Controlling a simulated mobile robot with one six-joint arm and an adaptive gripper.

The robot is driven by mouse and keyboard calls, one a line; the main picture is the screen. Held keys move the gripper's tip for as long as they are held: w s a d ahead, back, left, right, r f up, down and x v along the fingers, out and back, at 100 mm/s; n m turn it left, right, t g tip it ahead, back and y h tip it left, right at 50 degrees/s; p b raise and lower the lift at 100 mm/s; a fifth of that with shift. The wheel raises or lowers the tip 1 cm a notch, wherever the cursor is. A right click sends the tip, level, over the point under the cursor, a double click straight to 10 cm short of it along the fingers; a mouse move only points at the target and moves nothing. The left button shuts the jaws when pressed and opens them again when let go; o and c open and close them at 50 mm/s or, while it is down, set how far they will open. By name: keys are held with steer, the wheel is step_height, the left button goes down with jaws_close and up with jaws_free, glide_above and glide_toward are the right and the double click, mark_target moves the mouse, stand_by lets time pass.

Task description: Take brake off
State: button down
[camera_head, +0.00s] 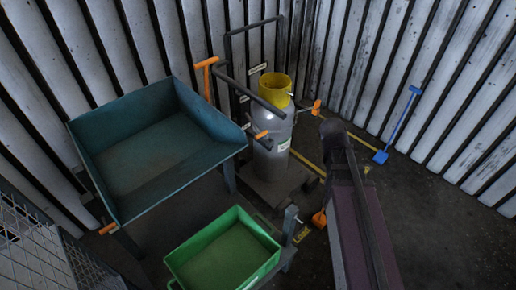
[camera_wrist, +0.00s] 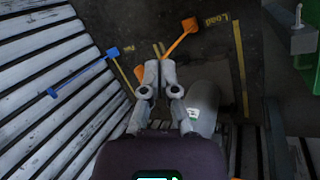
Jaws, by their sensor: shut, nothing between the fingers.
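I cannot tell which part is the brake. Orange handles show around the grey cylinder (camera_head: 272,158) with its yellow top (camera_head: 274,90) in the head view: a T-shaped handle (camera_head: 206,66) at upper left, a short orange grip (camera_head: 262,134) at its left side, and an orange grip (camera_head: 316,107) at its right. My gripper (camera_wrist: 160,67) is shut and empty in the wrist view, pointing towards the floor. The cylinder (camera_wrist: 206,104) is to its right there, apart from the fingers. In the head view my arm is right of the cylinder, and the fingers cannot be made out.
A teal hopper (camera_head: 150,160) and a green bin (camera_head: 222,250) stand left and in front. A blue shovel (camera_head: 398,125) leans by the wall. An orange shovel-like tool (camera_wrist: 190,26) lies near the floor lettering, partly behind the fingers. Floor at right is clear.

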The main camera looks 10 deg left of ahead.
mark_target(253, 124)
steer(key=w+a+f+n+t+h+b, duration=0.3)
steer(key=w+a+f+n+b, duration=0.25)
steer(key=b, duration=0.45)
steer(key=w+a+f+n+t+h+b, duration=0.3)
steer(key=a+f+n+b, duration=0.25)
steer(key=a+b, duration=0.35)
steer(key=a+f+n+t+b, duration=0.2)
steer(key=a+n+t+b, duration=0.1)
steer(key=a+b, duration=0.3)
steer(key=s+a+f+n+t+b, duration=0.1)
steer(key=a+n+t+b, duration=0.2)
steer(key=a+b, duration=0.3)
steer(key=a+f+n+t+h+b, duration=0.1)
steer(key=a+b, duration=0.5)
steer(key=a, duration=0.6)
steer(key=f+n+t, duration=0.1)
steer(key=n+t, duration=0.1)
steer(key=n, duration=0.1)
steer(key=shift+s+a+f+n+t, duration=0.2)
steer(key=shift+s+f+n+t, duration=0.05)
steer(key=shift+f+n+t, duration=0.05)
steer(key=shift+w, duration=0.1)
steer(key=w+d+r+p, duration=0.5)
steer(key=w+r+p, duration=0.1)
steer(key=w, duration=0.1)
steer(key=shift+w+d+r+p, duration=0.2)
steer(key=shift+w+d+p, duration=0.1)
steer(key=shift+w+d, duration=0.1)
